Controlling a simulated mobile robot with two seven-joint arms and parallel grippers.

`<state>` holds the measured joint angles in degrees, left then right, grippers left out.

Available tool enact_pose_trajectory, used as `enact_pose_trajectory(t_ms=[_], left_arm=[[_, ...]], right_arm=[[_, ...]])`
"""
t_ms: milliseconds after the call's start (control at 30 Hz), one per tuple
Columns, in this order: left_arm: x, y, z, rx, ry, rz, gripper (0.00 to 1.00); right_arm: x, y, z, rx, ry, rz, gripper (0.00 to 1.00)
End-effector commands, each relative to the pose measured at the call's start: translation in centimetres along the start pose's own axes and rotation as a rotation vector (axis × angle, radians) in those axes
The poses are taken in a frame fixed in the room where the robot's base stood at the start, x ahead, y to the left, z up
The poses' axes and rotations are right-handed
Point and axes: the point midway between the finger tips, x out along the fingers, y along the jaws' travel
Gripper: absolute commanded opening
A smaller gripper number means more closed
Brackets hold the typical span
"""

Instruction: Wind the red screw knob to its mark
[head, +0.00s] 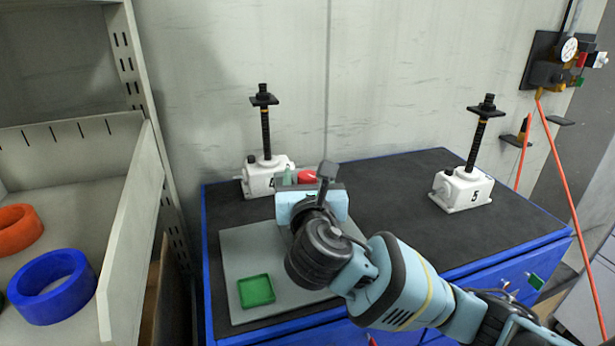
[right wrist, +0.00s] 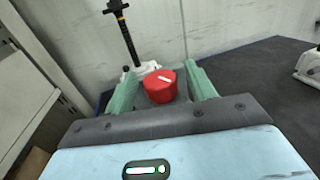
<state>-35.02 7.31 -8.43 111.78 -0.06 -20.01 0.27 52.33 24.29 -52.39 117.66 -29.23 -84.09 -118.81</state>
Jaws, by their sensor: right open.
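The red screw knob (right wrist: 160,85) has a white line on its top face. In the right wrist view it sits between the two green fingers of my right gripper (right wrist: 163,92), with a gap visible on the right side. My right gripper is open around or just short of the knob; I cannot tell the exact depth. In the head view the knob (head: 307,177) shows only partly, behind my right gripper (head: 298,180). The mark for the knob cannot be made out. My left gripper is not in view.
A white screw jack (head: 262,180) with a tall black screw stands behind the knob; another jack (head: 462,190) stands at the right of the black bench top (head: 385,175). A green tray (head: 256,291) lies on a grey plate (head: 240,245). A shelf with rings (head: 52,286) is at the left.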

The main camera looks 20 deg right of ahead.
Motion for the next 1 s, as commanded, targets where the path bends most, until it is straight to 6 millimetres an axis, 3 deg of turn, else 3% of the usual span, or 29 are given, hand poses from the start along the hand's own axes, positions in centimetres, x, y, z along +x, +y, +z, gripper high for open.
enact_pose_trajectory(t_ms=[333,667,1000], left_arm=[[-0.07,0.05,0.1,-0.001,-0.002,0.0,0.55],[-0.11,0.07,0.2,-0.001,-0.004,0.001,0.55],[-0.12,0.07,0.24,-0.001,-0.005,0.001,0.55]], right_arm=[[0.46,-0.03,-0.02,0.0,0.001,0.0,0.55],[0.43,-0.02,-0.04,0.0,0.001,0.0,0.12],[0.44,-0.12,-0.06,-0.002,0.001,0.049,0.1]])
